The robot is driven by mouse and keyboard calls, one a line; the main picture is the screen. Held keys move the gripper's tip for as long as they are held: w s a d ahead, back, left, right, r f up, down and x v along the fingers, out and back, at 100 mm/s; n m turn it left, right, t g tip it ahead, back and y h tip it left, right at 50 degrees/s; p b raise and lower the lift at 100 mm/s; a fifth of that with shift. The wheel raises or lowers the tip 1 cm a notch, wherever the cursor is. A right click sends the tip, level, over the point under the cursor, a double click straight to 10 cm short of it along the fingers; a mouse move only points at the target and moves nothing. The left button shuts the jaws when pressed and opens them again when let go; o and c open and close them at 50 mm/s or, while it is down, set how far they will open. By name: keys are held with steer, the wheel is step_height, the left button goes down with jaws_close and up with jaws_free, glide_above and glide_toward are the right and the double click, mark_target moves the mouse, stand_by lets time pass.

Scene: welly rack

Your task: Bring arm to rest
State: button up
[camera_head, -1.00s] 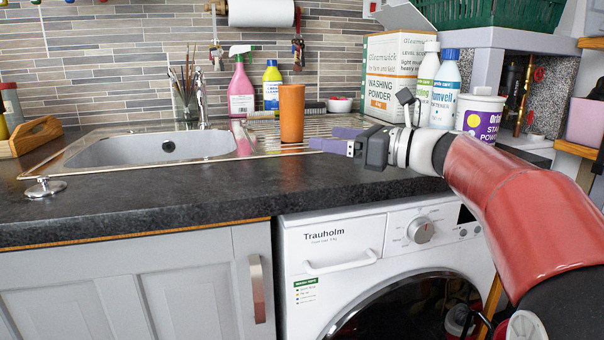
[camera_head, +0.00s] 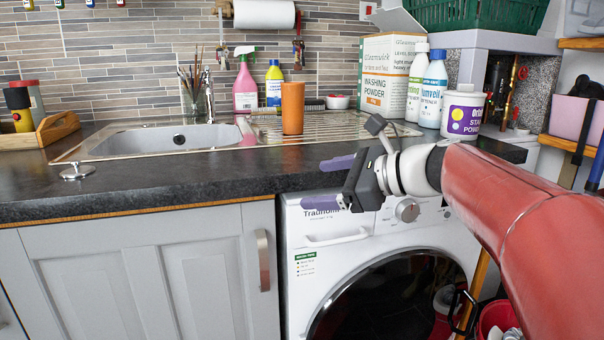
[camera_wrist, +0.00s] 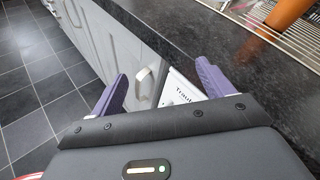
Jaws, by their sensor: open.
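My gripper (camera_head: 332,182) is open and empty in the head view. It is in front of the worktop's front edge, by the top of the washing machine (camera_head: 318,265). My red arm reaches in from the right. In the wrist view the two purple fingers of my gripper (camera_wrist: 160,88) are spread wide, with the cupboard handle (camera_wrist: 143,88) and the washing machine's front seen beyond them. Nothing is between the fingers.
The dark worktop (camera_head: 130,200) runs across the view, with the sink (camera_head: 150,140) at left. An orange cylinder (camera_head: 292,108) stands on the draining board. A stain powder tub (camera_head: 463,114), bottles and a washing powder box (camera_head: 385,75) stand at right. The tiled floor (camera_wrist: 40,110) is clear.

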steer(key=s+d+f+n+h, duration=0.5)
steer(key=s+f+n, duration=0.4)
steer(key=s+f, duration=0.2)
steer(key=s+d+f+n+g+h, duration=0.1)
steer(key=s+d+f+n+h, duration=0.5)
steer(key=s+f+n, duration=0.4)
steer(key=s+f+h, duration=0.1)
steer(key=s, duration=0.1)
steer(key=shift+s+f+n+g, duration=0.15)
steer(key=shift+s+n+g, duration=0.15)
